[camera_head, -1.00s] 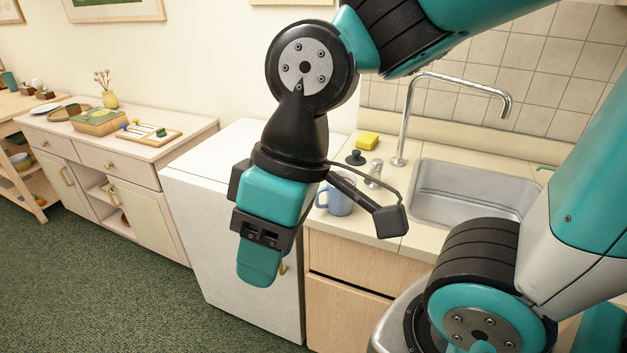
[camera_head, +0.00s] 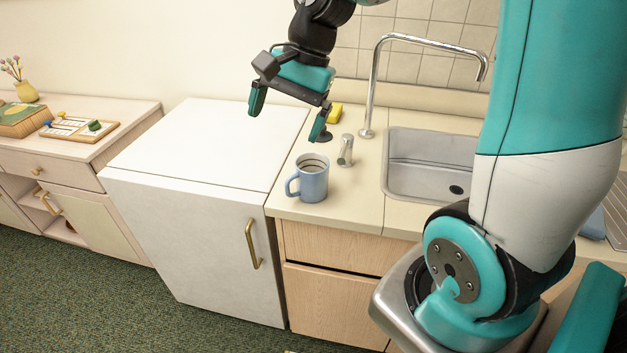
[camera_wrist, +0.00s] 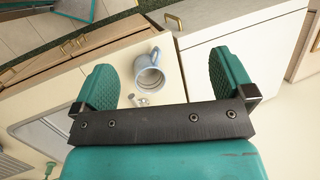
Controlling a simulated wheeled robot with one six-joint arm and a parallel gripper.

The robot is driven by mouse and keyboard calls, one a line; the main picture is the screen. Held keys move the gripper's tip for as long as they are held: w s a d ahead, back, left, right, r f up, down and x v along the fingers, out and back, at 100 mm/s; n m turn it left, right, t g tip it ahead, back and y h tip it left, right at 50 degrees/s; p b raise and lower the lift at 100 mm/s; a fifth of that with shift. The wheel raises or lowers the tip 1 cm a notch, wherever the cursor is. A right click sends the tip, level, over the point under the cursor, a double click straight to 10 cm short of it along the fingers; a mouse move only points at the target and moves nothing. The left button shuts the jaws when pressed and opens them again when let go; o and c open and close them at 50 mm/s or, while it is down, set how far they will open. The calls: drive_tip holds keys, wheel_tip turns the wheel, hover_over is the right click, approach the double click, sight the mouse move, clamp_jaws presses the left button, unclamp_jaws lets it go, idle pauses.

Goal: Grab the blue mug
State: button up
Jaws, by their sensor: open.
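The blue mug (camera_head: 310,178) stands upright on the counter, left of the sink, with its handle toward the left in the head view. In the wrist view the mug (camera_wrist: 149,72) shows between my two fingers, beyond the fingertips and nearer the left finger. My gripper (camera_head: 286,120) is open and empty, with its teal fingers spread wide. It hangs above and behind the mug in the head view, apart from it.
A chrome faucet (camera_head: 376,80) and a sink (camera_head: 425,165) stand right of the mug. A small metal dispenser (camera_head: 346,150) is close behind it. A yellow sponge (camera_head: 335,113) lies farther back. A white cabinet (camera_head: 205,150) with a bare top adjoins on the left.

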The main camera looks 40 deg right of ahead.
drive_tip(key=w+d+f+m, duration=0.2)
drive_tip(key=d+m, duration=0.4)
drive_tip(key=d, duration=0.1)
drive_tip(key=w+d+f+m, duration=0.1)
drive_tip(key=w+d+m, duration=0.1)
drive_tip(key=d+m, duration=0.4)
hover_over(308, 170)
drive_tip(key=s, duration=0.3)
wheel_tip(308, 170, down, 11)
drive_tip(key=shift+t, duration=0.4)
drive_tip(key=shift+s+p+x, duration=0.15)
drive_tip(key=shift+p+x, duration=0.3)
drive_tip(key=shift+x, duration=1.05)
drive_tip(key=shift+s+p+x, duration=0.1)
drive_tip(key=shift+p+x, duration=0.3)
drive_tip(key=shift+x, duration=1.15)
drive_tip(key=c, duration=1)
drive_tip(key=shift+o, duration=0.2)
drive_tip(key=shift+r, duration=0.1)
